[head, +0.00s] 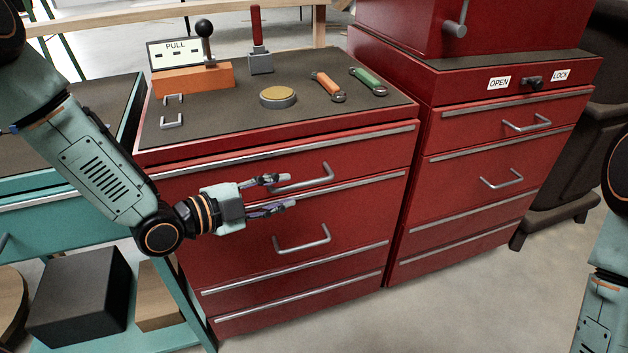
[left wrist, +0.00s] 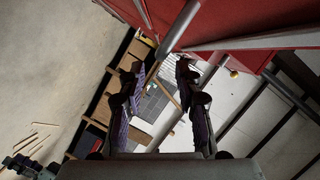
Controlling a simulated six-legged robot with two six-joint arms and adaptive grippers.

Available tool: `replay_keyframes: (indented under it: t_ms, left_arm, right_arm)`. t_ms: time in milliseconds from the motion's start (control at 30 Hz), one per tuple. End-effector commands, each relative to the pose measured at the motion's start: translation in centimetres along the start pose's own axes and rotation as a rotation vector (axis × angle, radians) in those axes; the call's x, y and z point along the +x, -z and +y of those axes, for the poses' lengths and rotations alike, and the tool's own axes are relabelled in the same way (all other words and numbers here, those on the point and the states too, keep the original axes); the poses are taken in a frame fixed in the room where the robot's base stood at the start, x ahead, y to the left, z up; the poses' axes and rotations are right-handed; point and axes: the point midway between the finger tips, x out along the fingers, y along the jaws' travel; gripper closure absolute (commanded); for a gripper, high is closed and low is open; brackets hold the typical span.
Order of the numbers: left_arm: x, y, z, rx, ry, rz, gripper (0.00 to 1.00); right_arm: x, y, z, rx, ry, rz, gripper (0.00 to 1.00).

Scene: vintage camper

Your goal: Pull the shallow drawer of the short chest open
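The short chest is the red left cabinet (head: 350,250) with a dark top. Its shallow upper drawer (head: 375,160) has a grey bar handle (head: 327,181) and looks shut. A deeper drawer (head: 350,215) with its own handle sits below. My left gripper (head: 280,192) is open in front of the upper drawer, its fingers close to the handle's left part. In the left wrist view the open fingers (left wrist: 160,68) are spread, and a grey bar (left wrist: 180,28) lies just beyond and between the tips. Contact cannot be told. My right gripper is out of view.
The dark top (head: 220,115) carries a round button (head: 278,97), a lever on an orange block (head: 190,80) and two wrenches. A taller red cabinet (head: 480,150) stands close on the right. A teal bench (head: 60,230) stands left. Floor is clear in front.

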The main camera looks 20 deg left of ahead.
Motion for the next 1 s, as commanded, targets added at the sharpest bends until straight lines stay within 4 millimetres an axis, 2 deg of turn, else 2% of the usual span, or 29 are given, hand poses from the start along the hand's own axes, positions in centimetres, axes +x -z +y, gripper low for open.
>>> replay_keyframes:
  t_ms: [267, 800, 1000]
  left_arm:
    - [0.9, -0.1, 0.2, 0.003, -0.003, 0.001, 0.66]
    - [6.7, -0.1, 0.2, 0.002, -0.001, 0.001, 0.66]
    - [7.6, 0.0, 0.1, 0.0, 0.0, 0.001, 0.66]
  right_arm:
    - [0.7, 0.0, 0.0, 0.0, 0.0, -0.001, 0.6]
    - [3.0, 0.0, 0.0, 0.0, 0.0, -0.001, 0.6]
    - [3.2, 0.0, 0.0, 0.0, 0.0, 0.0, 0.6]
